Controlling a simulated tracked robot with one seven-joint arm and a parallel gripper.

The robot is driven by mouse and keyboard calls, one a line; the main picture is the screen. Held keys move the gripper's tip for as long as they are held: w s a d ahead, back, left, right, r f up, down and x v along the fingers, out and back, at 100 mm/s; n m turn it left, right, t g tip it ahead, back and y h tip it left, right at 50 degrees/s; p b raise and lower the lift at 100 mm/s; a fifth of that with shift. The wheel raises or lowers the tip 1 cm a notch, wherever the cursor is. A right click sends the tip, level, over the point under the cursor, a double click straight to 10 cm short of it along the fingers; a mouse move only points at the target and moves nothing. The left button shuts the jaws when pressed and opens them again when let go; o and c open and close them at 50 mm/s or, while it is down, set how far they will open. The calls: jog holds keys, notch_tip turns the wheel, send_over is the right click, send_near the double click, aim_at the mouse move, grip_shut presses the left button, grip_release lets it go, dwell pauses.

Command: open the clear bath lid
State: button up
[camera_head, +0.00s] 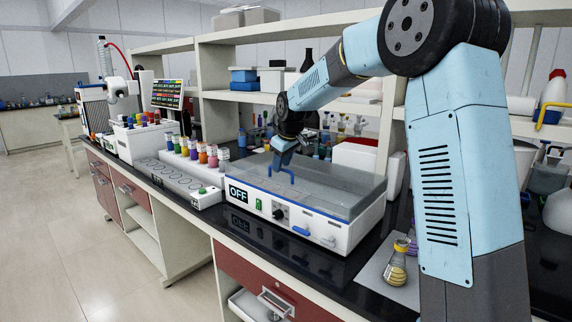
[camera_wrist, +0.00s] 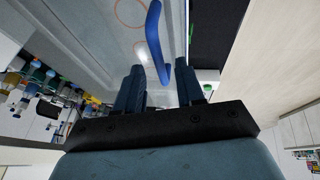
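The bath is a white box with a blue edge (camera_head: 300,228), standing on the black bench top. Its clear lid (camera_head: 335,188) lies closed over the top. A blue handle (camera_head: 283,172) rises from the lid's left part and also shows in the wrist view (camera_wrist: 155,40). My gripper (camera_head: 281,156) is right at the handle, pointing down. In the wrist view my gripper (camera_wrist: 159,70) has its two fingers apart, with the handle's near end in line with the gap. I cannot tell whether either finger touches it.
The bath front carries an OFF display (camera_head: 238,194), a knob (camera_head: 280,213) and a blue tap (camera_head: 301,231). A rack of colourful-capped bottles (camera_head: 195,155) and a flat white stirrer plate (camera_head: 178,182) stand left. A flask with yellow liquid (camera_head: 396,266) stands right, near my arm.

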jog(key=shift+w+f, duration=0.1)
jog(key=shift+f, duration=0.3)
grip_shut()
dwell(0.4)
